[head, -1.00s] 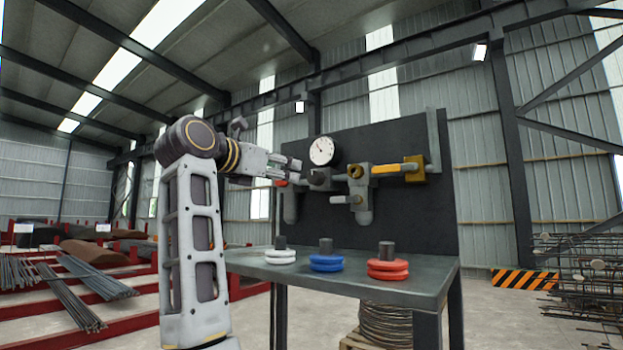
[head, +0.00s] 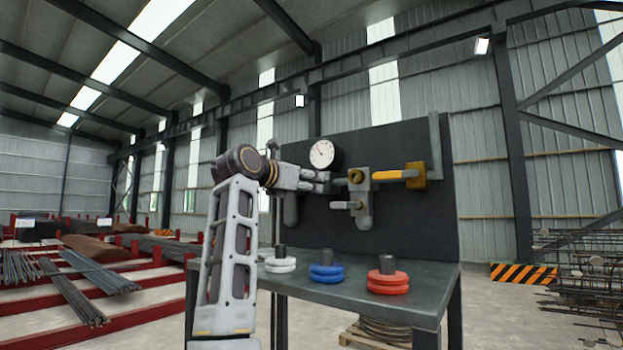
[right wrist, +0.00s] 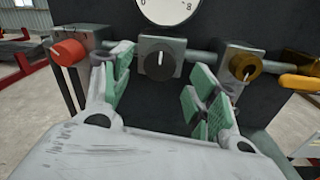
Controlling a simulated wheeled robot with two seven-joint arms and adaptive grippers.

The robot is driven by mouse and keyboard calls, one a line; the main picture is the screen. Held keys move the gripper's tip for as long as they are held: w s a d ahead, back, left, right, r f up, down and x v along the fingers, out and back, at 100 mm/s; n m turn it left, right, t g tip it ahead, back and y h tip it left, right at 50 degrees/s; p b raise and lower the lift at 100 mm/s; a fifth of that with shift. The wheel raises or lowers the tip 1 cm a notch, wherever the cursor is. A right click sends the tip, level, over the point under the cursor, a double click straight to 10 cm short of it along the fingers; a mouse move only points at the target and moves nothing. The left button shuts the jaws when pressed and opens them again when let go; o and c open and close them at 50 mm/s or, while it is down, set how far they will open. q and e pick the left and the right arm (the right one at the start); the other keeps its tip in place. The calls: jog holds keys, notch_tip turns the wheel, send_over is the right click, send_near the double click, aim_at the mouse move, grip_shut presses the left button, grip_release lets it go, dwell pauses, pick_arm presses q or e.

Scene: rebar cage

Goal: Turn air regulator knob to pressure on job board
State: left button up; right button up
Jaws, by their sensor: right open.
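The black regulator knob (right wrist: 158,58) with a white pointer mark sits on a grey block, below the white dial gauge (right wrist: 166,8). The gauge also shows in the head view (head: 322,153), its needle too small to read. My right gripper (right wrist: 161,76) is open. Its green-padded fingers stand on either side of the black knob, apart from it. In the head view my right gripper (head: 318,181) is in front of the panel just below the gauge and hides the knob. I see no readable job board. My left gripper is not in view.
A red knob (right wrist: 68,52) is left of the black knob, and a brass knob (right wrist: 245,66) and yellow handle (head: 392,174) are to the right. White (head: 280,265), blue (head: 326,273) and red (head: 388,282) discs stand on the table (head: 420,300) below the panel.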

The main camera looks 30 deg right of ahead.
aim_at(312, 182)
jog(key=shift+p+x, duration=0.4)
jog(key=shift+x, duration=1.3)
jog(key=c, duration=1)
jog(key=shift+m, duration=0.8)
jog(key=o, duration=1)
